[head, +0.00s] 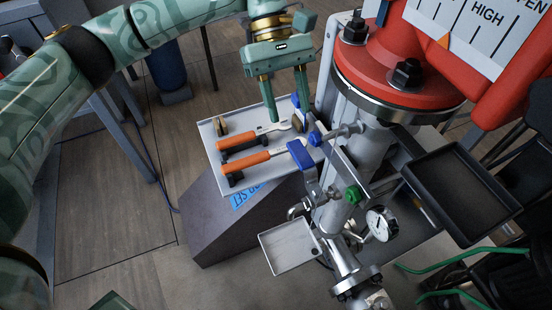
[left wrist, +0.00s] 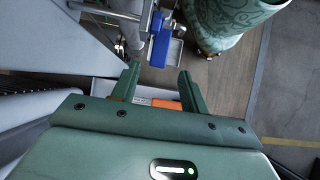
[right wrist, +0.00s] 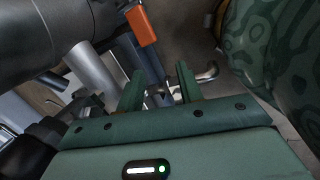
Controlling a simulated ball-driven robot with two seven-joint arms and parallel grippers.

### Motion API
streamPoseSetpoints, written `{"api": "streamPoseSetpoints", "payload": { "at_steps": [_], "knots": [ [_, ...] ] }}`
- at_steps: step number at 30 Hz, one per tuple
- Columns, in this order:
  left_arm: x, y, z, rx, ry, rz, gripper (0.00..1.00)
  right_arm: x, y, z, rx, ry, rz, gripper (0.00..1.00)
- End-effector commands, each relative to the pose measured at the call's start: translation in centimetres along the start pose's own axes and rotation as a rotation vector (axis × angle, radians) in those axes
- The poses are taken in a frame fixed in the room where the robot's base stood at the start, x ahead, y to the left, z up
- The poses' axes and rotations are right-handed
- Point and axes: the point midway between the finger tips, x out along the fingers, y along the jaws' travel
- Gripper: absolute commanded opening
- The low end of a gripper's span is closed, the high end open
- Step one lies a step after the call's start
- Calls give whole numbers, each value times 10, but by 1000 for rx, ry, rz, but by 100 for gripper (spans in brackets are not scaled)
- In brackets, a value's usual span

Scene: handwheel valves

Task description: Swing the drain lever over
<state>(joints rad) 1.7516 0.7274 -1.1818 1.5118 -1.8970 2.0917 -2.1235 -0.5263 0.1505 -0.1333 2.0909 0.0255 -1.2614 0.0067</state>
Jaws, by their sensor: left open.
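A blue lever (head: 304,160), which looks like the drain lever, sits on the grey vertical pipe (head: 334,215) in the head view, above a chrome spout (head: 298,209). A blue part that looks like the same lever shows in the left wrist view (left wrist: 160,42), beyond the fingertips. My left gripper (head: 288,112) is open and empty, above the tool tray and up from the lever, apart from it. My right gripper (right wrist: 158,85) shows only in the right wrist view. Its fingers are spread and nothing is clearly between them; a chrome bent pipe (right wrist: 205,73) lies behind.
A white tray (head: 215,150) holds orange-handled tools (head: 248,160). A red valve body (head: 385,65) stands above the pipe. A green handle (head: 353,194), a gauge (head: 381,224), a small white tray (head: 287,246) and a black tray (head: 460,192) crowd around it.

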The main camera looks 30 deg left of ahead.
Motion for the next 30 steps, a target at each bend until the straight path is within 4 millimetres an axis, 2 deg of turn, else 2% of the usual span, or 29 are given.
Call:
{"api": "streamPoseSetpoints", "payload": {
  "at_steps": [19,30],
  "knots": [
    [78,0,0,1,-4,-1,45,1,-1,-7,12,27,-2,36],
    [79,0,1,0,0,1,45,-2,0,-10,14,34,-1,36]
  ]
}}
